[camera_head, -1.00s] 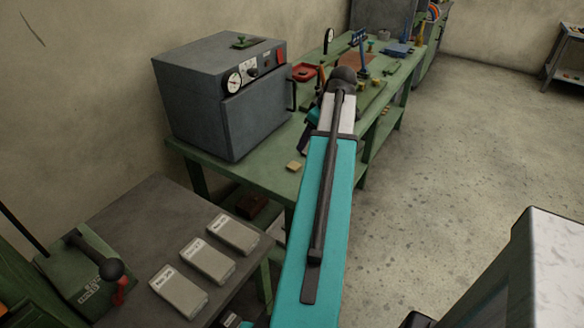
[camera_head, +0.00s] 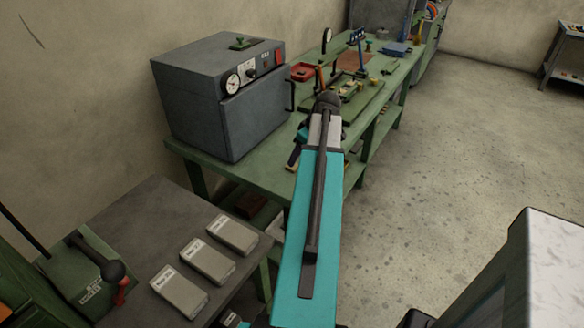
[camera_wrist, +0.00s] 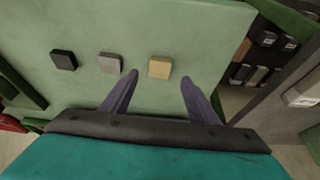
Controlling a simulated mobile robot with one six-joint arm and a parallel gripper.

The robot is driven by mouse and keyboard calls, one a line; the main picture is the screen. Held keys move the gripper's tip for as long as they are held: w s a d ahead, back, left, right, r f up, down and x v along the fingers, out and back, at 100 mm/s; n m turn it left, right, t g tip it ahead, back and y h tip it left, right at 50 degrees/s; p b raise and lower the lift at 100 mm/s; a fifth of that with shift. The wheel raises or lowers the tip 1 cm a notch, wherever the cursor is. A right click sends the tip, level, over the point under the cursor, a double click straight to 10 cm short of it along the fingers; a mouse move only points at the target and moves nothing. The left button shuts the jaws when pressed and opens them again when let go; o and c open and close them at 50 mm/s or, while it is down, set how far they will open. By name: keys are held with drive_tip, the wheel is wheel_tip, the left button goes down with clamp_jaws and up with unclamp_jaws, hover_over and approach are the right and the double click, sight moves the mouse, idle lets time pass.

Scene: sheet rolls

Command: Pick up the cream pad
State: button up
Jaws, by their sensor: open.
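The cream pad (camera_wrist: 160,67) lies flat on the green bench top in the wrist view, at the right end of a row with a grey pad (camera_wrist: 110,63) and a black pad (camera_wrist: 63,60). My gripper (camera_wrist: 158,76) is open, its two dark fingers spread, with nothing between them that I can see held. In the picture the cream pad shows between and just beyond the fingertips; the height gap is hard to judge. In the head view my gripper (camera_head: 297,152) is over the bench's near end, and the pads are hidden or not clear there.
A grey oven (camera_head: 220,95) stands on the green bench (camera_head: 265,160), left of my arm. A dark table (camera_head: 140,225) at the front left bears three labelled packs (camera_head: 207,262).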

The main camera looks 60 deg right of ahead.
sight(295, 167)
idle(0.4)
drive_tip(key=shift+p+x, duration=0.75)
drive_tip(key=shift+x, duration=1.85)
drive_tip(key=c, duration=1.1)
